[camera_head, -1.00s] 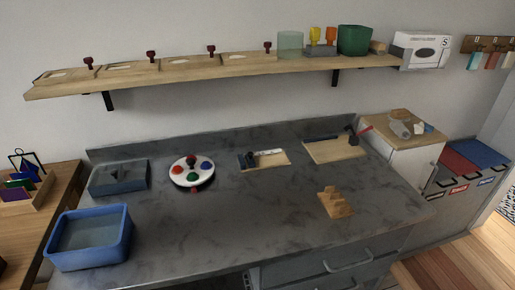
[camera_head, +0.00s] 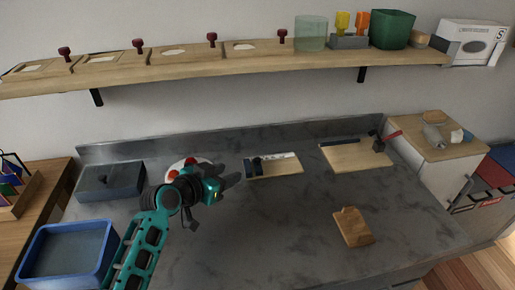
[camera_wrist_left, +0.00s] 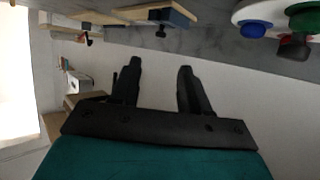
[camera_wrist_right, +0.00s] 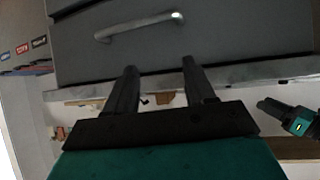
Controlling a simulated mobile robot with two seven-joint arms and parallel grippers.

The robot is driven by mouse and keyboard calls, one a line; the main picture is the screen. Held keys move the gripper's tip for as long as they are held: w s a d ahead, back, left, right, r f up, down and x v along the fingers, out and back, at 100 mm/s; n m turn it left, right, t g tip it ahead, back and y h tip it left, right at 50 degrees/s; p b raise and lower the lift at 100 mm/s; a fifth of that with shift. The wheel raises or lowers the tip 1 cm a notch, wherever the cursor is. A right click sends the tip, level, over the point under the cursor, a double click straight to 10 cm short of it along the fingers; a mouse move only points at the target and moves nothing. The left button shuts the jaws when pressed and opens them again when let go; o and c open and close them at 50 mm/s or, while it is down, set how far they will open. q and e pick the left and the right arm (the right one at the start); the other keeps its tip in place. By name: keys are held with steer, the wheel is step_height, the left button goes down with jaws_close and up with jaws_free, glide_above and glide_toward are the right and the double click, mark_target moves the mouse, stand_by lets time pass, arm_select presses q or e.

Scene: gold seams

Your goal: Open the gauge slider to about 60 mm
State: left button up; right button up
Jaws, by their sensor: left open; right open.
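The gauge (camera_head: 275,171) is a wooden board with a pale scale strip and a dark slider block (camera_head: 256,165) near its left end. It lies at the back middle of the counter. My left gripper (camera_head: 236,175) is open and empty, just left of the gauge and apart from it in the picture. In the left wrist view, its two fingers (camera_wrist_left: 160,68) are spread, with what looks like the gauge board (camera_wrist_left: 150,14) at the top edge. My right gripper (camera_wrist_right: 159,68) is outside the head view. In the right wrist view it is open and empty before a grey drawer front.
A white disc with coloured knobs (camera_head: 177,166) is partly hidden behind my left arm. A grey box (camera_head: 110,182) and a blue tub (camera_head: 38,256) stand left. A second board (camera_head: 355,156) and a wooden block (camera_head: 353,228) are right. A shelf (camera_head: 210,67) hangs above.

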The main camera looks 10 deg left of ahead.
arm_select(q)
steer(key=b, duration=0.2)
glide_toward(257, 159)
steer(key=x, duration=0.6)
steer(key=shift+w+f, duration=0.15)
steer(key=shift+w+d+f, duration=0.25)
steer(key=shift+w+d, duration=0.05)
steer(key=shift+w, duration=0.25)
jaws_close()
